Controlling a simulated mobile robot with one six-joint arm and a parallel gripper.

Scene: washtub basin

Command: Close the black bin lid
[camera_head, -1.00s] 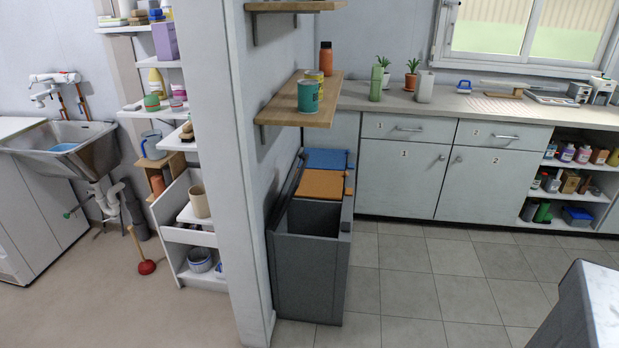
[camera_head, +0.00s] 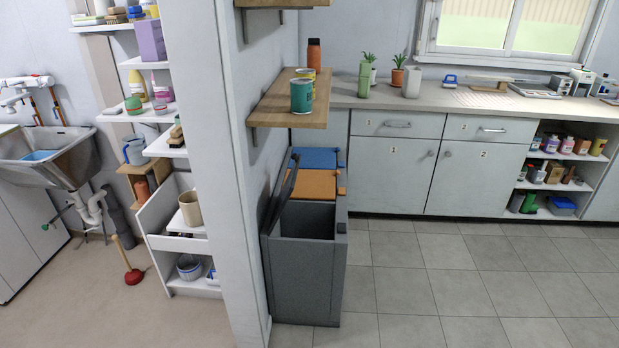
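The dark grey bin unit (camera_head: 301,280) stands on the tiled floor against the partition wall, below the wooden shelf. Its front compartment is open at the top, and its inside is dark. The black lid (camera_head: 281,190) of this compartment is raised and leans toward the wall on the left. Behind it, an orange lid (camera_head: 308,183) and a blue lid (camera_head: 318,158) lie flat and shut. My gripper is not in view.
A wooden shelf (camera_head: 273,107) with a green can (camera_head: 301,95) juts out above the bin. The partition wall (camera_head: 232,190) borders the bin on the left. White cabinets (camera_head: 393,172) stand behind. The tiled floor (camera_head: 450,280) to the right is clear.

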